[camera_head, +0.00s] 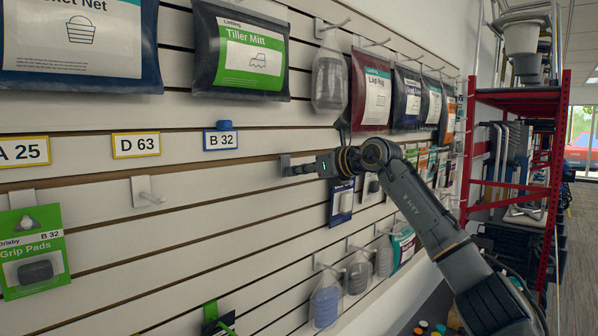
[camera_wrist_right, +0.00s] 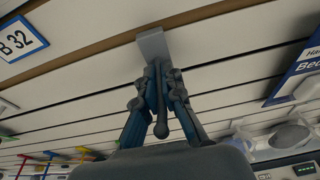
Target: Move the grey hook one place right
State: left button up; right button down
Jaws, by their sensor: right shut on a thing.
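My right gripper (camera_head: 305,167) is shut on a grey hook (camera_head: 286,166), just right of and below the blue-framed B 32 label (camera_head: 220,140). In the right wrist view my gripper (camera_wrist_right: 160,88) has its two fingers on either side of the hook's stem. The hook's flat plate (camera_wrist_right: 152,44) is at a brown slat groove; whether it is seated there I cannot tell. The hook's rounded tip points back between the fingers. My left gripper is not in view.
The white slatted wall (camera_head: 100,235) carries hanging packs, including the Tiller Mitt pack (camera_head: 240,52) above and the green Grip Pads pack (camera_head: 35,255) at left. Several packs hang close right of my right gripper. A red rack (camera_head: 468,150) stands farther right.

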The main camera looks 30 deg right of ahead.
jog(key=shift+x, duration=0.85)
dwell(1.5)
jog(key=shift+f, duration=0.3)
dwell(1.4)
jog(key=c, duration=1.4)
grip_release()
jog(key=shift+w+a, duration=0.1)
jog(key=shift+w+f, duration=0.1)
jog(key=shift+w, duration=0.05)
jog(key=v, duration=1.2)
